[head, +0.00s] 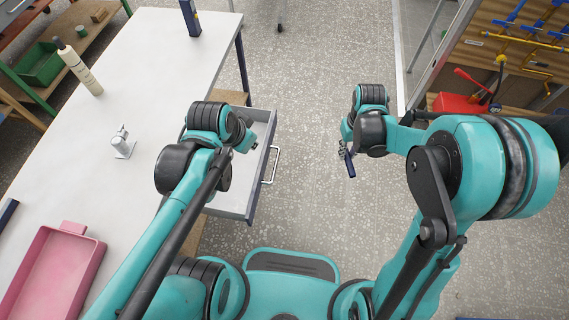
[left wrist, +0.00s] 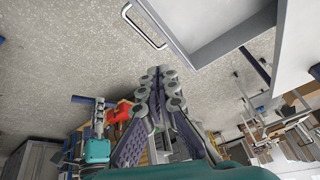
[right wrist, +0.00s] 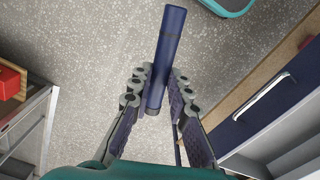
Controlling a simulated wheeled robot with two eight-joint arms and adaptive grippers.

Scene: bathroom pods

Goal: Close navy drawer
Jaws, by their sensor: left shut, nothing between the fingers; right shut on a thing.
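The navy drawer stands open under the white table, its pale inside (head: 232,197) and silver handle (head: 270,165) showing. Its navy front (right wrist: 250,122) and handle (right wrist: 263,97) show at the right of the right wrist view. In the left wrist view its pale tray (left wrist: 205,28) is at the top. My left gripper (left wrist: 160,82) is shut and empty; in the head view it is mostly hidden by its wrist near the drawer. My right gripper (right wrist: 160,100) is shut on a dark blue cylinder (right wrist: 168,45), held over the floor right of the drawer, apart from it.
The white table (head: 150,60) holds a pink tray (head: 50,275), a silver dispenser-like item (head: 123,145), a cream bottle (head: 80,70) and a dark blue item (head: 190,18). A red box (head: 460,103) and tool board stand at right. Speckled floor between is clear.

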